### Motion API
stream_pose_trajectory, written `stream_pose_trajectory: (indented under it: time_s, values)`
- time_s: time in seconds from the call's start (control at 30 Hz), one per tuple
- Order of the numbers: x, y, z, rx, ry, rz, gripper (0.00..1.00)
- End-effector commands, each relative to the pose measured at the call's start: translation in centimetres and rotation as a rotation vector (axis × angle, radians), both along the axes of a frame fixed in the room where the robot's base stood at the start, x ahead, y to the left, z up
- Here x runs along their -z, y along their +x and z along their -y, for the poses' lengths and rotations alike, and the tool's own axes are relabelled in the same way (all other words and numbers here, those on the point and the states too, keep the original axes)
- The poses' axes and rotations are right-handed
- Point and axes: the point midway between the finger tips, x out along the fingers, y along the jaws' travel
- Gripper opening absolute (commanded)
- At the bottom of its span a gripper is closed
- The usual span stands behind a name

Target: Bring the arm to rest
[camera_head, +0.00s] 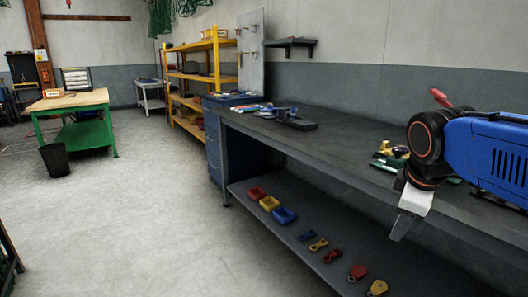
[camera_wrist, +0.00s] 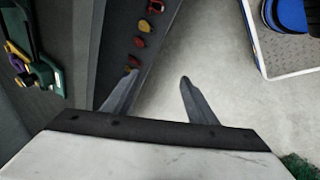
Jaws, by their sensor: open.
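My gripper (camera_wrist: 158,84) is open and empty in the wrist view, its two dark fingers spread apart with the lower shelf edge and the floor behind them. In the head view my blue arm comes in from the right, and my gripper (camera_head: 398,228) points down at the front edge of the dark workbench (camera_head: 350,140). Only one finger shows clearly there. I cannot tell how far the gripper is from the bench edge.
Green and yellow tools (camera_head: 390,155) lie on the bench beside my arm. The lower shelf (camera_head: 290,235) holds small coloured bins (camera_head: 270,203) and several shackles and pulleys. A green table (camera_head: 72,115) and a black bin (camera_head: 54,160) stand at left. The floor between is clear.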

Motion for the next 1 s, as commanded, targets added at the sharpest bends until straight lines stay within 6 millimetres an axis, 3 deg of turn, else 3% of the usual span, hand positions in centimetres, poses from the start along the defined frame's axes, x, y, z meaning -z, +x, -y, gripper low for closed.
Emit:
stream_pose_trajectory:
  time_s: [0.2, 0.43, 0.6, 1.0]
  values:
    - [6.0, -6.5, -1.3, 0.375, 0.233, 0.049, 0.52]
    - [11.2, -11.2, -2.4, 0.699, 0.426, 0.07, 0.52]
    - [12.8, -12.5, -2.8, 0.804, 0.487, 0.074, 0.52]
    - [13.0, -12.6, -2.8, 0.817, 0.493, 0.073, 0.52]
